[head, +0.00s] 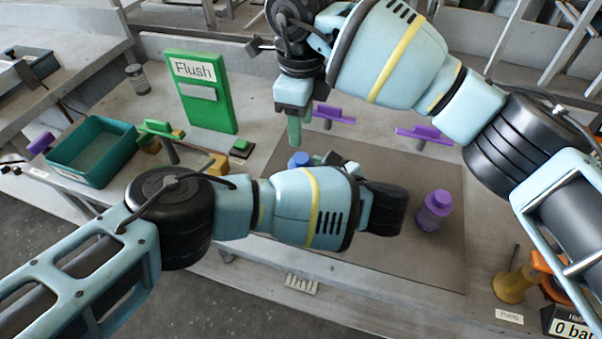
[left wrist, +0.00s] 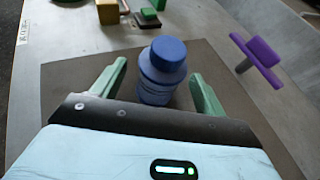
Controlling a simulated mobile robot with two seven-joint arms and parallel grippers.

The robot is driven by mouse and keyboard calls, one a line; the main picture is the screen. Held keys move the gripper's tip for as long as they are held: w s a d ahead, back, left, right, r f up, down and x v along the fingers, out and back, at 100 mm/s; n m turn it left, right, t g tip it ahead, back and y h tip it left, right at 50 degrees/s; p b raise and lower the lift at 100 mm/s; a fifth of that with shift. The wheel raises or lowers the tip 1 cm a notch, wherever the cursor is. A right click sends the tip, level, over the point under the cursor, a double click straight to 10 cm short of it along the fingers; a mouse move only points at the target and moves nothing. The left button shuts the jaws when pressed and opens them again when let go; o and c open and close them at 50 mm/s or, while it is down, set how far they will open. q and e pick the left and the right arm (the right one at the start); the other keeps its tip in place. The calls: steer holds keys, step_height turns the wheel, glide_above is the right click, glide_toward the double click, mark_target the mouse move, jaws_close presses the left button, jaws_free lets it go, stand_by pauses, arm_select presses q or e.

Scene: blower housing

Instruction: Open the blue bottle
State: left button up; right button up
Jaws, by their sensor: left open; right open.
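The blue bottle (left wrist: 157,88) stands upright with its blue cap on, on the dark mat (left wrist: 68,85). In the left wrist view it is between the two green fingers of my open left gripper (left wrist: 159,70). In the head view only a small part of the blue bottle (head: 299,159) shows, the rest hidden behind my left wrist. My right gripper (head: 294,132) points down above the mat's back left part, beyond the bottle. It is seen edge-on and holds nothing visible.
A purple bottle (head: 434,211) stands on the mat's right side. Purple handles (head: 425,135) stand at the mat's back. A green Flush panel (head: 203,93), a teal tray (head: 58,165) and a green-handled valve (head: 161,130) are at left. A yellow-orange fitting (head: 512,285) is at front right.

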mark_target(296, 169)
arm_select(q)
steer(key=shift+x, duration=1.8)
jaws_close()
steer(key=shift+d, duration=0.1)
arm_select(e)
steer(key=m, duration=0.4)
steer(key=shift+m, duration=0.4)
steer(key=m, duration=0.4)
steer(key=shift+f, duration=0.1)
steer(key=shift+f, duration=3.9)
